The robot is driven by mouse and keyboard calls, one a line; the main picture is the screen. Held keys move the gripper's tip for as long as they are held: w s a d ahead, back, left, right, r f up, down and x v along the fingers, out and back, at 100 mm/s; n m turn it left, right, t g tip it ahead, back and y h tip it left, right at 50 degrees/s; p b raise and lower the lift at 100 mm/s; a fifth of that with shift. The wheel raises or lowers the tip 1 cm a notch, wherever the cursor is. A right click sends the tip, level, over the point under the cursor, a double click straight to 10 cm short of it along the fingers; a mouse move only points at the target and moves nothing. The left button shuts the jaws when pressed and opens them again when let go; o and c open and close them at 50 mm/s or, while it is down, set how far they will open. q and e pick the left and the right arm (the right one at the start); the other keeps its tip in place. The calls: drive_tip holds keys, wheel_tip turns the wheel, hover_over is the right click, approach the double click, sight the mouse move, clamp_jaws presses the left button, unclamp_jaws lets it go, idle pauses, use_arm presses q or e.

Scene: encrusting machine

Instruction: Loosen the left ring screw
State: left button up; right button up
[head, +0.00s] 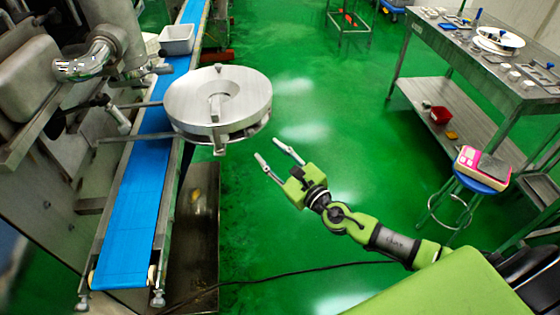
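The encrusting machine (35,90) stands at the left. A round metal disc unit (185,93) juts out from it over the blue conveyor belt, held on two rods. A small upright metal piece (214,108) stands on the disc, and a small fitting (219,148) hangs at its front edge. I cannot tell which part is the left ring screw. My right gripper (269,150) is open and empty, with its two fingers apart. It is to the right of and below the disc in the picture, not touching it. My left gripper is not in view.
A metal table (460,60) with tools stands at the right. A blue stool (470,182) holds a pink-and-white scale (482,168). A dark cable (290,273) crosses the open green floor.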

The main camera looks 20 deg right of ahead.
drive_tip(key=shift+v, duration=2.05)
